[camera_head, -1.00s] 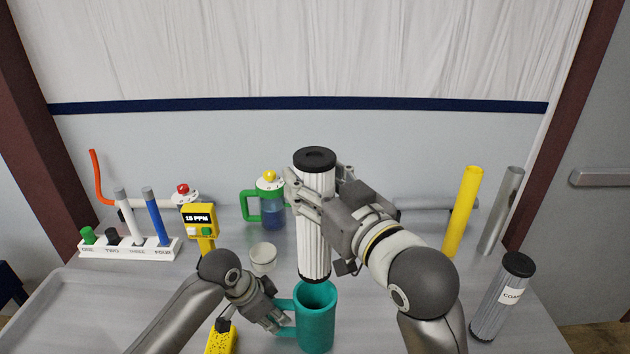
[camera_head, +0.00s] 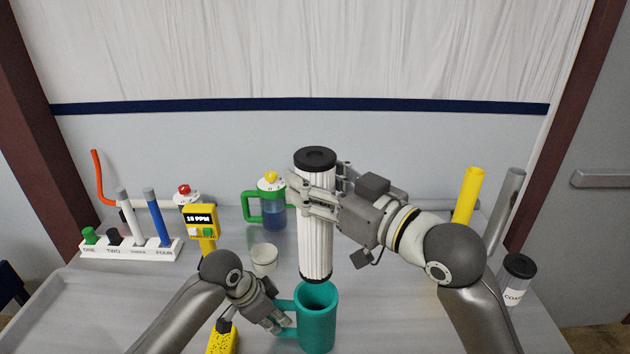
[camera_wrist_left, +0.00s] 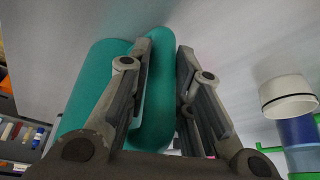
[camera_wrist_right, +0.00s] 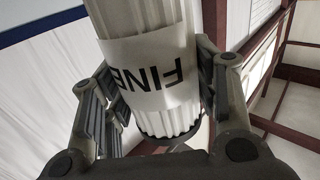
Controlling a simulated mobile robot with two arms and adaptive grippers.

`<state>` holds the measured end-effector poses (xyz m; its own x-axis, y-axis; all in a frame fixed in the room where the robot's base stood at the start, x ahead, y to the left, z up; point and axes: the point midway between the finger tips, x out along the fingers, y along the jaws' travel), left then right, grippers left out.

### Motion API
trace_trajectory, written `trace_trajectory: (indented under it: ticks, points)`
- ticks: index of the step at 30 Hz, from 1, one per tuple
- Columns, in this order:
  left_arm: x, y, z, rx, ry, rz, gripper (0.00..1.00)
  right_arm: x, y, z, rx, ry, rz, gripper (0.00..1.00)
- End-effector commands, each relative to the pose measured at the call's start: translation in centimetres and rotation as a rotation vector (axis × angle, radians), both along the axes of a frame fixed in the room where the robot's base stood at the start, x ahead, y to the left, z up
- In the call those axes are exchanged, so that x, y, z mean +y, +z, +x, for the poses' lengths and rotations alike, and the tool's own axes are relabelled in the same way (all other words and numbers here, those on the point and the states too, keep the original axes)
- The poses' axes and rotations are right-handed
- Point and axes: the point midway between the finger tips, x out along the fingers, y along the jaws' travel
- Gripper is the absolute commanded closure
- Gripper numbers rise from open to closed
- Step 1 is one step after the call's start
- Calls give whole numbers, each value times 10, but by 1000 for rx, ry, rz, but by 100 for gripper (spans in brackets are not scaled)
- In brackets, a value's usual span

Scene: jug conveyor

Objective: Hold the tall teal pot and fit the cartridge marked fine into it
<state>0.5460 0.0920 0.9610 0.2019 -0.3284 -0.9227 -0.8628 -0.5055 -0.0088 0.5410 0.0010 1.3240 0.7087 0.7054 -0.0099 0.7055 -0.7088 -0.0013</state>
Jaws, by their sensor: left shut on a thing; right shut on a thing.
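The tall teal pot (camera_head: 318,325) stands upright at the front middle of the table, its open mouth up. My left gripper (camera_head: 278,318) is shut on its handle at the pot's left side; the left wrist view shows the fingers around the teal handle (camera_wrist_left: 153,115). The white pleated cartridge (camera_head: 315,235) with black end caps is upright above the pot. Its label reads FINE in the right wrist view (camera_wrist_right: 155,75). My right gripper (camera_head: 318,195) is shut on its upper part.
A cartridge labelled COARSE, partly hidden (camera_head: 517,280), stands at right behind my right arm. Yellow (camera_head: 468,195) and grey tubes stand near it. A green-handled jug (camera_head: 270,205), white cup (camera_head: 264,258), yellow meter (camera_head: 201,222) and numbered rack (camera_head: 130,248) are left.

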Motion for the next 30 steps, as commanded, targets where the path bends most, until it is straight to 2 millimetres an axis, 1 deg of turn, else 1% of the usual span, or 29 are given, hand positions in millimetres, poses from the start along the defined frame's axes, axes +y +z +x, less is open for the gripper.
trace_trajectory:
  ticks: [1,5,8,21,24,30]
  points:
    - [0,-4,-3,10,-1,5,100,0,0,0,-1,0,1,87]
    - [1,-4,-3,10,-1,6,100,0,-1,0,0,0,0,87]
    - [1,-5,-3,10,-1,6,100,0,-6,0,1,0,1,87]
    - [1,-5,-3,13,-2,6,100,0,-46,0,0,-1,0,87]
    - [1,-5,-3,13,-2,6,100,0,-52,0,1,-1,-1,87]
    - [1,-6,-4,13,-2,7,100,0,-58,-1,-1,-1,1,87]
